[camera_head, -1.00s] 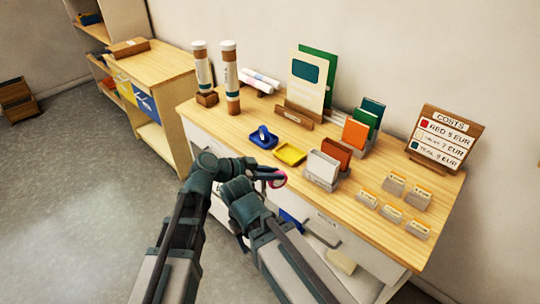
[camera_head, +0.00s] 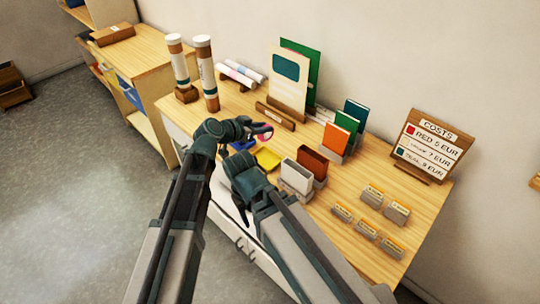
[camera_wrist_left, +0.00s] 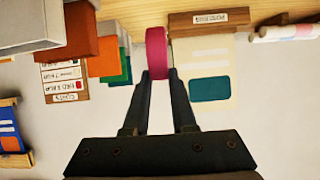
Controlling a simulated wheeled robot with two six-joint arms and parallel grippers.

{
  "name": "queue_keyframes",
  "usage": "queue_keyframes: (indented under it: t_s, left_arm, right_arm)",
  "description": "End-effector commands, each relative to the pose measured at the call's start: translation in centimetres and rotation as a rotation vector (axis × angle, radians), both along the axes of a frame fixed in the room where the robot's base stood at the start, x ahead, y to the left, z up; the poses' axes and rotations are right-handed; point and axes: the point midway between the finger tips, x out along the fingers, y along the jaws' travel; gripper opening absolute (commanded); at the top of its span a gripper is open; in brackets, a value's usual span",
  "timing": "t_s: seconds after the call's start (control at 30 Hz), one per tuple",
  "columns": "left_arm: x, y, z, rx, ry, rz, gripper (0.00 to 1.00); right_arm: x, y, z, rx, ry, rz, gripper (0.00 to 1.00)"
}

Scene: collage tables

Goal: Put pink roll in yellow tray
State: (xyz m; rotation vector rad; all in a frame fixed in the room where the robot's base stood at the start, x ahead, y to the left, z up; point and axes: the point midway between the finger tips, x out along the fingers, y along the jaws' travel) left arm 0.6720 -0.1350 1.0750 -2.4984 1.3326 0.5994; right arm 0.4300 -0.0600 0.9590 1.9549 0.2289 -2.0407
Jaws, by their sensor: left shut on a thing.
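The pink roll (camera_wrist_left: 156,45) is a ring held between the fingers of my left gripper (camera_wrist_left: 158,75) in the left wrist view. In the head view the left gripper (camera_head: 256,129) is shut on the roll (camera_head: 266,130), above the table behind the yellow tray. The yellow tray (camera_head: 269,158) sits on the table, just below the gripper in the picture; part of it is hidden by my arms. My right gripper (camera_head: 242,213) hangs low in front of the table edge; its fingers are too hidden to tell their state.
A blue tray (camera_head: 241,145) is mostly hidden behind my left arm. White and brown holders (camera_head: 297,175) stand right of the yellow tray. The costs sign (camera_head: 425,145) stands right.

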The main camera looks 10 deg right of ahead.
Motion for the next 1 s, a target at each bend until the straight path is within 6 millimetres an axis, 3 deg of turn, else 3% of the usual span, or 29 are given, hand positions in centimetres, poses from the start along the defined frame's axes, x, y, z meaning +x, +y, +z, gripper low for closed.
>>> queue_keyframes:
  t_s: [0.17, 0.5, 0.77, 1.0]
  left_arm:
    - [0.0, 0.0, -1.2, 0.0, 0.0, -0.001, 0.0]
    - [0.0, 0.0, -6.1, 0.0, 0.0, -0.001, 0.0]
    - [0.0, 0.0, -6.4, 0.0, 0.0, -0.002, 0.0]
    - [0.0, 0.0, -8.8, 0.0, 0.0, -0.002, 0.0]
  right_arm:
    - [0.0, 0.0, -1.2, 0.0, 0.0, 0.0, 0.57]
    - [0.0, 0.0, -6.1, 0.0, 0.0, 0.0, 0.57]
    - [0.0, 0.0, -6.4, 0.0, 0.0, 0.0, 0.57]
    - [0.0, 0.0, -8.8, 0.0, 0.0, 0.0, 0.57]
